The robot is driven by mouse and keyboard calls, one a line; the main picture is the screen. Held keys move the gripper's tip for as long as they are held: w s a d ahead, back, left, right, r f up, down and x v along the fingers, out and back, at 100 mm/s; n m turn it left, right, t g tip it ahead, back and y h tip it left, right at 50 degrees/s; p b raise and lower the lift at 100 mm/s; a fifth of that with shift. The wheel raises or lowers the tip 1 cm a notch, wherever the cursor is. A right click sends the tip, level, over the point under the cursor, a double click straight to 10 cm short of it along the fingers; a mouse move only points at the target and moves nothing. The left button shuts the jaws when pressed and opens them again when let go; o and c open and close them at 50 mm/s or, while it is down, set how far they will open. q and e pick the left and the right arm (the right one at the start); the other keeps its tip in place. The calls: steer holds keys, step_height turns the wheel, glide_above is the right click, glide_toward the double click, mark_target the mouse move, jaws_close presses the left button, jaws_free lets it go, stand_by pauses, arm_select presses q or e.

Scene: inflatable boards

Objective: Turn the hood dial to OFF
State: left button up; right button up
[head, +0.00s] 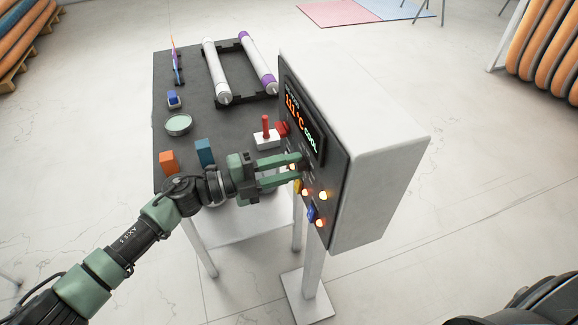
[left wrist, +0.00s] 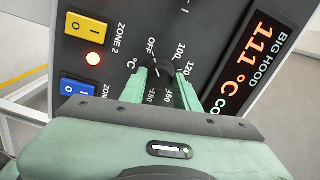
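The hood dial (left wrist: 160,68) is a small black knob on a dark panel, with OFF, 100, 120, 160 and 180 around it in the left wrist view. Its pointer is too small to read. My left gripper (left wrist: 160,74) has its two green fingertips on either side of the dial, spread apart. I cannot tell whether they press on it. In the head view the left gripper (head: 299,168) reaches the panel face and mostly hides the dial. The display (left wrist: 252,62) reads BIG HOOD, 111 °C. My right gripper is out of view.
Yellow (left wrist: 87,29) and blue (left wrist: 79,90) switches and a lit lamp (left wrist: 93,59) are left of the dial. The white hood box (head: 385,150) stands beside a dark table (head: 200,125). A red-handled device (head: 266,136) and blue block (head: 205,152) are near my arm.

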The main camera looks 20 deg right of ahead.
arm_select(q)
steer(key=shift+o, duration=1.4)
steer(key=a+b, duration=0.2)
steer(key=a, duration=0.5)
steer(key=shift+a+b, duration=0.4)
